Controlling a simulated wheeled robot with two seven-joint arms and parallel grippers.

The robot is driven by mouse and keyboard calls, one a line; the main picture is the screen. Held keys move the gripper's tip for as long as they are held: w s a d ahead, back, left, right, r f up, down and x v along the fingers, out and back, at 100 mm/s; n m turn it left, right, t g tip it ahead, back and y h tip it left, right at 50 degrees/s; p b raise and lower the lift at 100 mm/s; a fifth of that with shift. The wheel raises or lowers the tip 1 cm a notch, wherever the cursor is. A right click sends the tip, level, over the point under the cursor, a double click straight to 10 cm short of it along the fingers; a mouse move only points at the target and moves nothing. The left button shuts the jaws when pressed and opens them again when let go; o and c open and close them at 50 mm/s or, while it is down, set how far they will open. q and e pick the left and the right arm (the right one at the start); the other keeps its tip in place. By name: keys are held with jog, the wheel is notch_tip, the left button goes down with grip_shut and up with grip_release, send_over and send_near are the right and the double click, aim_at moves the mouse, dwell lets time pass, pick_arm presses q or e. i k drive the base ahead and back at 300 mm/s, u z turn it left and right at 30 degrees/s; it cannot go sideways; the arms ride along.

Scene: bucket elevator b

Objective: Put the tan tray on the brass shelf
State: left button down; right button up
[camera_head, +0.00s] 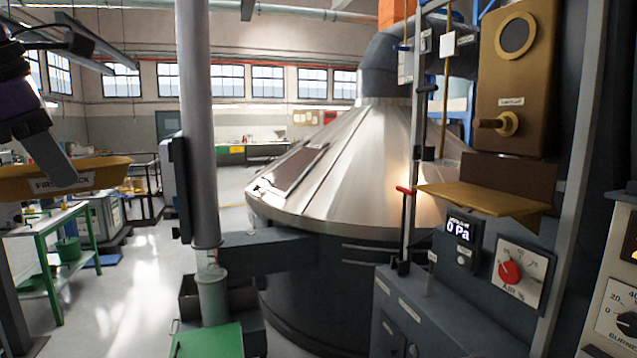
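The tan tray (105,173) is at the left edge, a shallow tray with a label on its side that is partly covered by a gripper finger. My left gripper (68,172) comes in from the upper left and is shut on the tray, holding it in the air. The tray's left end is cut off by the picture's edge. The brass shelf (482,198) juts out at the right below a brass box, and its top looks bare. The tray is far to the left of the shelf. My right gripper is not in view.
A grey vertical pipe (196,120) stands between tray and shelf. A large metal cone vessel (345,185) fills the middle. A red-handled lever (406,200) stands just left of the shelf. A panel with a red knob (510,272) is below it. A green-framed table (45,235) is at the left.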

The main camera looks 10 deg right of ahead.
aim_at(475, 194)
jog(key=i, duration=2.65)
jog(key=z, duration=3.35)
